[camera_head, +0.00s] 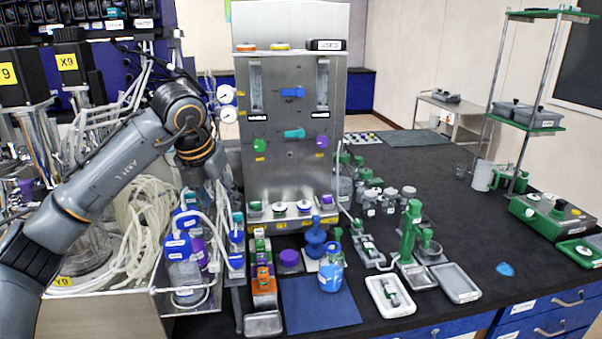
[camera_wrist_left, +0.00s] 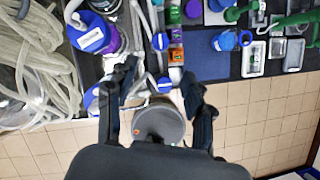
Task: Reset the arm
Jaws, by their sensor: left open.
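My left arm (camera_head: 110,160) comes in from the left, rises to a bent joint, and its far end drops behind the blue-capped bottles. The fingers of the left gripper are not clear in the head view. In the left wrist view, the left gripper (camera_wrist_left: 157,82) has its two dark fingers spread wide apart, with nothing held between them. The fingers point toward the bench's front edge, with tiled floor below. My right gripper shows in neither view.
A blue-capped bottle (camera_head: 183,268) and coiled pale tubing (camera_head: 135,225) crowd the left. A steel control panel (camera_head: 290,130) stands behind. A blue mat (camera_head: 318,308) and a blue jar (camera_head: 331,277) are at the front. The dark bench top (camera_head: 450,215) has free room at right.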

